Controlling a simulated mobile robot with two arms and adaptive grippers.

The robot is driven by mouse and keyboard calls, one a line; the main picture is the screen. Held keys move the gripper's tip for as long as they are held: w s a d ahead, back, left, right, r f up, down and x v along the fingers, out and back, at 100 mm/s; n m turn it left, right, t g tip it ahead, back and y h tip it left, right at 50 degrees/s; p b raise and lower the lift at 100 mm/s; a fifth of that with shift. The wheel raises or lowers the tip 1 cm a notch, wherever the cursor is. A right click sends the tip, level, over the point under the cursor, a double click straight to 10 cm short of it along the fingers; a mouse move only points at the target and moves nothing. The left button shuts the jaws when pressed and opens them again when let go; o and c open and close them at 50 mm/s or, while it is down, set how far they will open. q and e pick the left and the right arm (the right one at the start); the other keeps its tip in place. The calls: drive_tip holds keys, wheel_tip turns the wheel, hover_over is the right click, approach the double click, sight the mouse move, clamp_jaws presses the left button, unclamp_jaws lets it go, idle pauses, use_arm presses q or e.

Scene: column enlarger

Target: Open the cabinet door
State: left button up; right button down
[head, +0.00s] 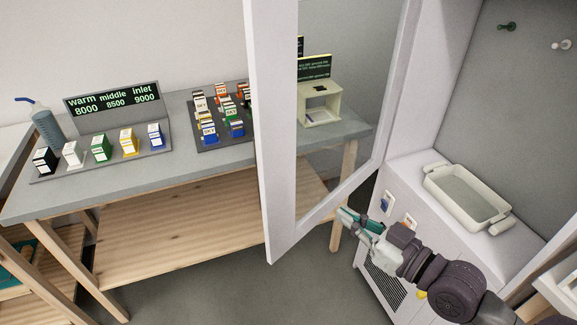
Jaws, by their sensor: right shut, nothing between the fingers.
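The cabinet door (273,150) is a white frame with a see-through pane. It stands swung out from the white cabinet (398,160), whose grey inside (520,120) is exposed at the right. My right gripper (350,220) is shut and empty, with teal fingertips. It is just to the right of the door's lower frame, in front of the cabinet's base. I cannot tell whether it touches the door. My left gripper is not in view.
A cream tray (466,200) sits on the cabinet floor, and hooks (507,27) are on its back wall. Left of the door, a grey-topped table (180,180) holds small coloured boxes, a display sign (112,102) and a bottle (45,124). Bare floor (215,285) lies below the door.

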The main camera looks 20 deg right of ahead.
wheel_tip(320, 180, up, 3)
drive_tip(key=a+y, duration=0.1)
drive_tip(key=a, duration=0.2)
approach(276, 170)
drive_tip(key=shift+n, duration=0.3)
drive_tip(key=x, duration=0.5)
drive_tip(key=shift+w+a+r, duration=0.1)
drive_tip(key=shift+w+a, duration=0.15)
drive_tip(key=shift+w, duration=0.05)
drive_tip(key=shift+w+a+f, duration=0.2)
drive_tip(key=shift+w+a, duration=0.15)
drive_tip(key=shift+w, duration=0.35)
